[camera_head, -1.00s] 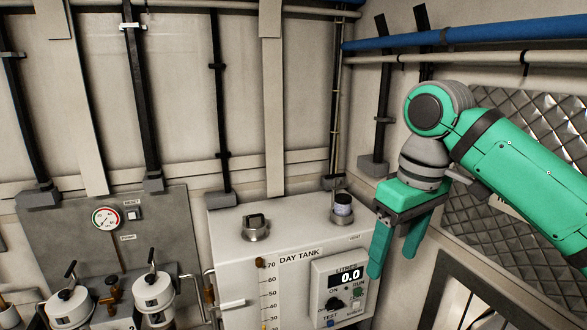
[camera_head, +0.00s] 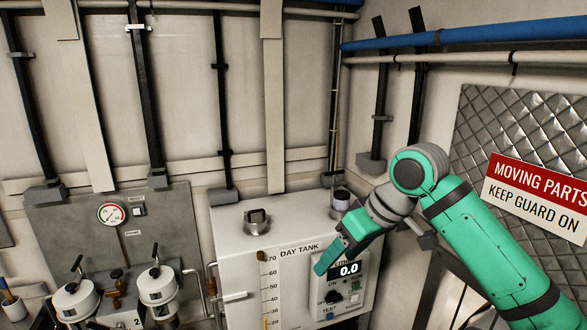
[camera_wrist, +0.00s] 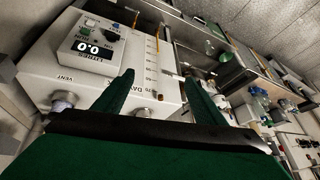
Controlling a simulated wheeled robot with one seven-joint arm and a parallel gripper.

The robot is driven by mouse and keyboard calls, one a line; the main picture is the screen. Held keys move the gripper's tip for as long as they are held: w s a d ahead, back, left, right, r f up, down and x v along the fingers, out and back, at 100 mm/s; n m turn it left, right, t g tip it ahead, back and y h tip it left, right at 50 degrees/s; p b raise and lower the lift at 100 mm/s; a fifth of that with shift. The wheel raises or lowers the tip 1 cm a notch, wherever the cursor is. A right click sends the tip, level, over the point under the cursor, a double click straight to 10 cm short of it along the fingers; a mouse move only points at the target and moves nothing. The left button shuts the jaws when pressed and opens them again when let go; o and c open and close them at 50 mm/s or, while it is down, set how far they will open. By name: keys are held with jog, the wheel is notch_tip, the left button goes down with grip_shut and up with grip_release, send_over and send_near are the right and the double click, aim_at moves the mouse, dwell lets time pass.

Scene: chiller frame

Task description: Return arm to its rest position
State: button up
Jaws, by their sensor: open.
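My gripper (camera_head: 335,252) is green and shows in front of the upper right of the white day tank in the head view. In the wrist view its two fingers (camera_wrist: 158,95) stand apart with nothing between them. The day tank (camera_head: 235,262) has a level scale and a control box (camera_head: 352,293) reading 0.0. My gripper hides part of the tank's front and the top of that box. My green arm comes in from the lower right.
A quilted metal panel with a red and white sign (camera_head: 537,188) is on the right wall, behind my arm. A grey panel with a gauge (camera_head: 111,213) and two white canisters stands at lower left. Blue and white pipes (camera_head: 460,35) run along the upper right wall.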

jog(key=w+a+f+m+t+y, duration=0.1)
jog(key=w+a+f+t+y, duration=0.3)
jog(key=a, duration=0.4)
jog(key=w+a+f+m+t+y, duration=0.1)
jog(key=w+a+f+t+y, duration=0.1)
jog(key=w+a+f+y, duration=0.5)
jog(key=s+a+f+m+t+h, duration=0.4)
jog(key=s+f+m+t+h, duration=0.4)
jog(key=f, duration=0.5)
jog(key=s+d+f+m+g+h, duration=0.1)
jog(key=s+d+f+m+h, duration=0.15)
jog(key=s+f, duration=0.7)
jog(key=s+d+f+m+h, duration=0.15)
jog(key=s+f+h, duration=0.35)
jog(key=s, duration=0.8)
jog(key=s+d+r+n, duration=0.1)
jog(key=s+d+n, duration=0.1)
jog(key=s, duration=0.9)
jog(key=s+d+n+g, duration=0.1)
jog(key=s+d+n, duration=0.2)
jog(key=s, duration=0.7)
jog(key=shift+s+d+r+n, duration=0.15)
jog(key=shift+s+r+n, duration=0.25)
jog(key=shift+n, duration=0.4)
